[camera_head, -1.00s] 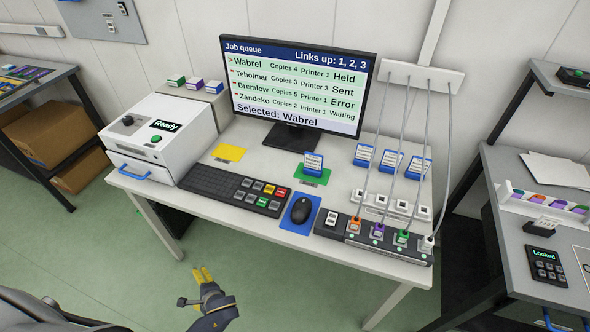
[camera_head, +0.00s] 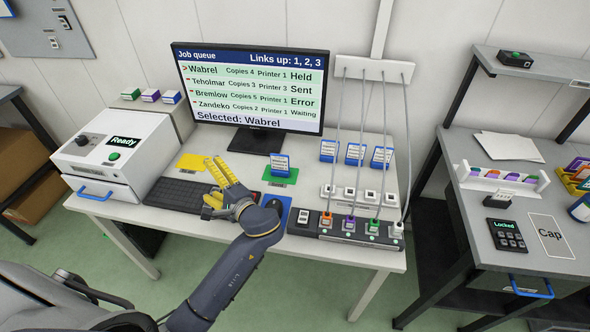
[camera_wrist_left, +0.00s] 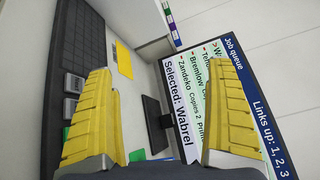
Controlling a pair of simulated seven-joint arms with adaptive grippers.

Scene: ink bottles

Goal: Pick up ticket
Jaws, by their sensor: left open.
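A small blue-and-white ticket (camera_head: 280,163) stands upright on a green pad (camera_head: 283,179) in front of the monitor. Three similar blue-and-white cards (camera_head: 355,154) stand in a row farther right; I cannot read the print on any of them. My left gripper (camera_head: 214,178) has yellow fingers and is open and empty above the keyboard, left of the ticket and apart from it. In the left wrist view, the fingers (camera_wrist_left: 158,112) are spread wide with nothing between them but the desk and monitor behind. The ticket is not clearly visible there. My right gripper is out of view.
The monitor (camera_head: 250,88) stands behind the green pad. A yellow pad (camera_head: 193,162) lies to the left, beside the printer (camera_head: 112,152). A switch box (camera_head: 345,228) with hanging cables stands at the right. The keyboard (camera_head: 172,195) lies under my left gripper.

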